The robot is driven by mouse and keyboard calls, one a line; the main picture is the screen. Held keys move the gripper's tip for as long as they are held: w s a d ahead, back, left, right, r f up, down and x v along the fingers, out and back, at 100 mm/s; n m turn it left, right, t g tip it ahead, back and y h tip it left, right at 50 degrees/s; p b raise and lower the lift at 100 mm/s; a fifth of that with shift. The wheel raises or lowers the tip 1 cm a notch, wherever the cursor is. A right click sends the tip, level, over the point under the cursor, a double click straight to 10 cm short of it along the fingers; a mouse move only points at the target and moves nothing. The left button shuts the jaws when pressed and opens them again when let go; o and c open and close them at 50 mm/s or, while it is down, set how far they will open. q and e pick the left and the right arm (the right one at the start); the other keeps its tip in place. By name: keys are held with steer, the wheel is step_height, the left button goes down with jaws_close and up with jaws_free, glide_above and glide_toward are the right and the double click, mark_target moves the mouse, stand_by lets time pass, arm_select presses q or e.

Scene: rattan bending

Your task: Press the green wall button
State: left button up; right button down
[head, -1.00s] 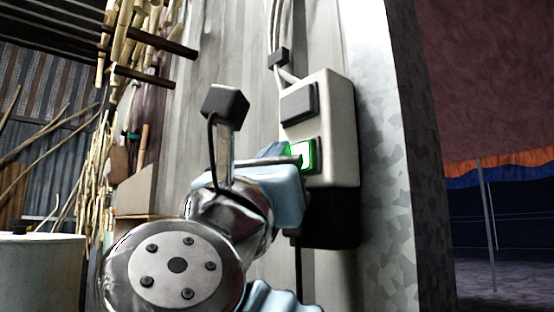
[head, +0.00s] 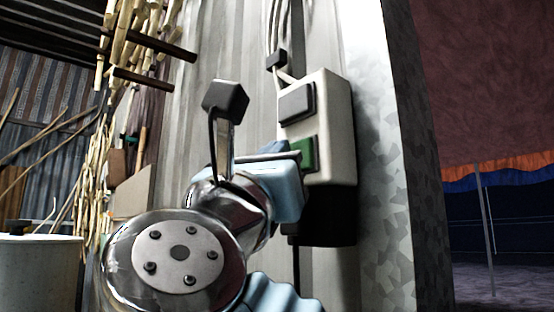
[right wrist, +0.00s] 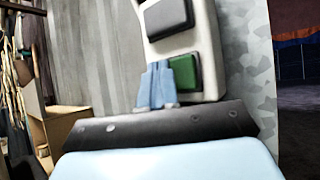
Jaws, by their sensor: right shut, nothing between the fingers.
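The green button (head: 308,153) is the lower of two square buttons on a pale switch box (head: 338,120) fixed to the corrugated wall. It looks dull green, with no glow. It also shows in the right wrist view (right wrist: 184,74), just right of my shut fingers. My right gripper (head: 285,150) is shut and empty, with its tips at the left edge of the green button. In the right wrist view its blue fingers (right wrist: 156,82) are together and overlap the button's left side. I cannot tell whether they touch it. My left gripper is not in view.
A dark grey button (head: 296,101) sits above the green one. A black box (head: 328,217) hangs below the switch box, and cables run up the wall. Wooden pegs with rattan poles (head: 120,40) stick out at upper left. A white drum (head: 40,270) stands at lower left.

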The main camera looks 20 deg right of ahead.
steer(key=shift+a, duration=0.1)
steer(key=shift+s+a+p, duration=0.15)
steer(key=shift+s+a, duration=0.2)
steer(key=shift+a, duration=0.55)
steer(key=shift+s+a+p, duration=0.15)
steer(key=shift+s+a, duration=0.2)
steer(key=shift+a, duration=0.6)
steer(key=shift+s+a+p, duration=0.15)
steer(key=shift+s+a, duration=0.2)
steer(key=shift+a, duration=0.55)
